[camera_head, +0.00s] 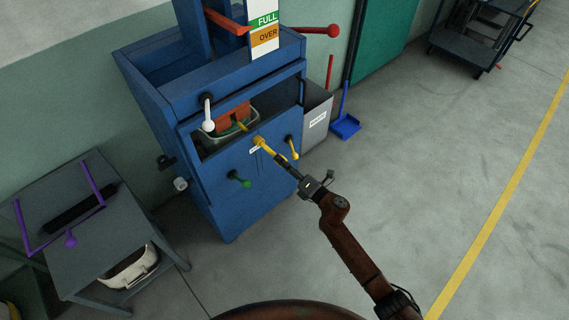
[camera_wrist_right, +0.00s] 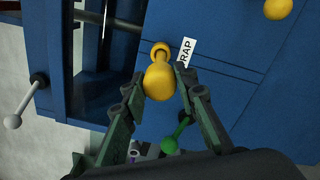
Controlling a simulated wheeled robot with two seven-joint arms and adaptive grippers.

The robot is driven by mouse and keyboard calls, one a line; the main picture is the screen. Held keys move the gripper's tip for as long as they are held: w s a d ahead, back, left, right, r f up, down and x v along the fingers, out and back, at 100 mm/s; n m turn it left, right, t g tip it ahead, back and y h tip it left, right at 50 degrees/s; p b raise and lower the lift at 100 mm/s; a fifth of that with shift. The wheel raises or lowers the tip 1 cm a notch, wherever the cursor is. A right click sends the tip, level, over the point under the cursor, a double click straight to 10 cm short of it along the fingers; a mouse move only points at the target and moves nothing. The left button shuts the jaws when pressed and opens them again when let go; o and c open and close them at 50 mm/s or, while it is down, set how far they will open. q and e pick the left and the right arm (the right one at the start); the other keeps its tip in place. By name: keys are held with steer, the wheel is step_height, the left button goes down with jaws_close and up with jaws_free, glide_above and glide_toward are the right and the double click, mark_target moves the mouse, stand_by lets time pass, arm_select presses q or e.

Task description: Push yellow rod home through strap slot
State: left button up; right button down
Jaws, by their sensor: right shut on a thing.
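The yellow rod (camera_head: 259,142) sits at the top of the blue machine's front panel (camera_head: 222,165), its round knob on the outside. A thin yellow length shows inside the opening behind the panel. In the right wrist view the yellow knob (camera_wrist_right: 158,84) and its narrower neck stand out beside a white label (camera_wrist_right: 187,52) reading "RAP", its start hidden. My right gripper (camera_head: 266,146) is shut on the knob, with a finger on each side in the wrist view (camera_wrist_right: 157,92). The slot itself is hidden behind the rod. My left gripper is not in view.
A green handle (camera_head: 239,179), another yellow handle (camera_head: 293,149) and a white-knobbed lever (camera_head: 208,125) stick out nearby. An orange-red block (camera_head: 232,117) sits in a tray inside the opening. A grey bin (camera_head: 317,118) stands right of the machine.

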mark_target(269, 149)
arm_select(q)
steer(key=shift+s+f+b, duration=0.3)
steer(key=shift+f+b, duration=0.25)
steer(key=shift+b, duration=0.05)
arm_select(e)
steer(key=shift+x, duration=1.25)
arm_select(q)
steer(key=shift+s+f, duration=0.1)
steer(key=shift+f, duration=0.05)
arm_select(e)
steer(key=shift+w+a, duration=0.25)
arm_select(q)
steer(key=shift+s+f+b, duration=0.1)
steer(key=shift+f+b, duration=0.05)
steer(key=shift+b, duration=0.15)
arm_select(e)
steer(key=shift+w+a, duration=0.25)
steer(key=shift+w, duration=0.1)
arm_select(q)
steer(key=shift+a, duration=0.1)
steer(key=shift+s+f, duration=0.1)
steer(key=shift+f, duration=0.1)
arm_select(e)
steer(key=shift+w+a, duration=0.25)
steer(key=shift+w, duration=0.05)
